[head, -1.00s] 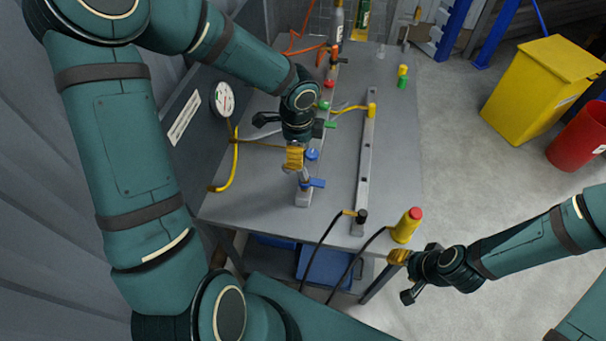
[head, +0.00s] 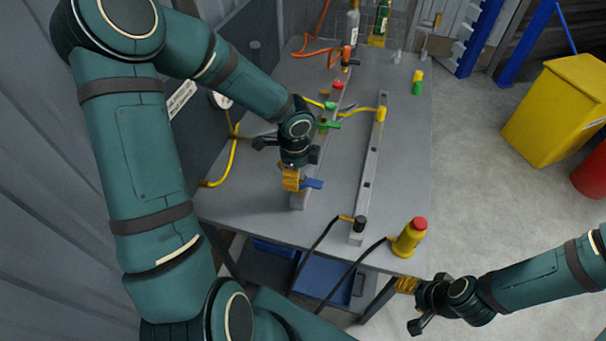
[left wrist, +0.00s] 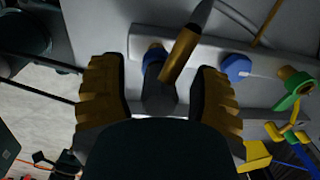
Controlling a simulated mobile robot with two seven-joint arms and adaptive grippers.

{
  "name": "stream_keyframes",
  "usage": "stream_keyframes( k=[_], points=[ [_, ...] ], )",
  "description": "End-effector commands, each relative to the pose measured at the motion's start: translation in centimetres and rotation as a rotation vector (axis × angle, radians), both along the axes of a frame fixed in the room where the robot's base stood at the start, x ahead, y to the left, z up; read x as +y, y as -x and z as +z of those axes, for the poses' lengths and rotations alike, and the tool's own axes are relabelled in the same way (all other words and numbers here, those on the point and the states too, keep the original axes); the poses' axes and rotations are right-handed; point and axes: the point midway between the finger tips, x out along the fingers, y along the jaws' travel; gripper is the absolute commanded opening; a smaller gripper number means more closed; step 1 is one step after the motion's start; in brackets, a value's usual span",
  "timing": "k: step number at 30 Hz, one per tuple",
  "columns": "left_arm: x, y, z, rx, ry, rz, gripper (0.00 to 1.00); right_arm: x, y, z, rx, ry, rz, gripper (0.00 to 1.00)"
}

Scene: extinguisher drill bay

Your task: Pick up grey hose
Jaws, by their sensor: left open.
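In the left wrist view, a grey hose end (left wrist: 202,13) with a brass fitting (left wrist: 180,56) lies slantwise at the top middle. It appears just beyond the space between my open fingertips. Beside it is a grey fitting with a blue collar (left wrist: 154,57). My left gripper (head: 291,180) is over the near end of the left grey rail, beside a blue valve handle (head: 312,184). Its yellow finger pads show in the left wrist view (left wrist: 160,95), with nothing clamped. In the head view the gripper hides the grey hose. My right gripper (head: 404,285) is off the table's front right corner; its jaw opening is unclear.
On the grey table (head: 255,215) are a second rail (head: 371,165), a yellow bottle with red cap (head: 410,238), black hoses (head: 318,245), a yellow hose (head: 222,178) and an orange hose (head: 312,48). A yellow bin (head: 555,110) stands on the floor at right.

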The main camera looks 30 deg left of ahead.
Motion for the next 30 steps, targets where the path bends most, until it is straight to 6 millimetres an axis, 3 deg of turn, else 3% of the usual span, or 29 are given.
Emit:
stream_keyframes(
  k=[9,10,15,30],
  points=[
    [0.16,0.07,-0.31,-0.001,0.0,-0.001,0.63,0.06,0.09,-0.19,0.002,-0.001,0.003,0.5],
    [0.16,0.07,-0.31,-0.001,0.0,-0.001,0.58,0.07,0.09,-0.18,0.002,-0.001,0.003,0.5],
    [0.16,0.06,-0.31,-0.001,0.0,-0.001,0.0,0.06,0.07,-0.18,0.001,-0.001,0.003,0.5],
    [0.09,0.07,-0.26,0.0,0.001,-0.001,0.0,0.04,0.04,-0.13,0.0,-0.001,0.001,0.5]
  ],
)
